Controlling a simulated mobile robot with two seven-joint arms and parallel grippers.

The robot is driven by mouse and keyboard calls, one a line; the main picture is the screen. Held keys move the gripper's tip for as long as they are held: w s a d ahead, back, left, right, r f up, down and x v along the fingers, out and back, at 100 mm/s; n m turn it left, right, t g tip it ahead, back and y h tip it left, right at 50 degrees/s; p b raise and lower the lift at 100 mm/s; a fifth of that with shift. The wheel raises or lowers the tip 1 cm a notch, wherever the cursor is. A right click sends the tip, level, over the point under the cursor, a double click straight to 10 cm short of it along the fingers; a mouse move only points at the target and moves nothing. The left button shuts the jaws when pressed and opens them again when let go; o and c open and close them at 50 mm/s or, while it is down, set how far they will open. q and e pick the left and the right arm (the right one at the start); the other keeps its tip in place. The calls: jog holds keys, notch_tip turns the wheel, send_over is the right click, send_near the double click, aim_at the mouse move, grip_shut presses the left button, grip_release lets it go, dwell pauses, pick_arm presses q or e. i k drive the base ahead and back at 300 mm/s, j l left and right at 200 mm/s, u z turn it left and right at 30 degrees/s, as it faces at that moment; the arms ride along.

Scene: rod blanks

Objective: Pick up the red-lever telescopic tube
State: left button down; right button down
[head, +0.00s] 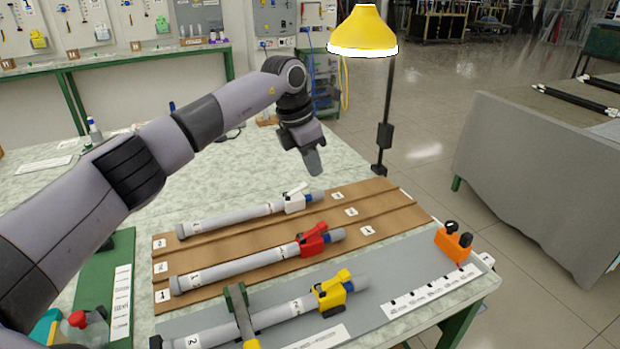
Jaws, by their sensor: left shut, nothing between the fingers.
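The red-lever telescopic tube (240,265) is a grey tube lying on the brown grooved board (395,212), in the middle of three similar tubes. Its red lever clamp (313,239) sits near its right end. My left gripper (314,165) is shut and empty. It hangs above the table in the head view, beyond the tubes and above the right end of the white-lever tube (235,217). It is apart from the red-lever tube. My right gripper does not show.
A yellow-lever tube (268,315) lies nearest, on a grey mat (392,280) with a green and yellow clamp (240,310) across it. An orange block (455,244) stands at the mat's right. A yellow lamp (362,30) on a dark post stands behind the board.

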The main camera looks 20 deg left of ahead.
aim_at(313, 245)
jog(key=k+l, duration=0.3)
jog(key=k, duration=0.15)
jog(key=k+l, duration=0.25)
jog(key=k, duration=0.25)
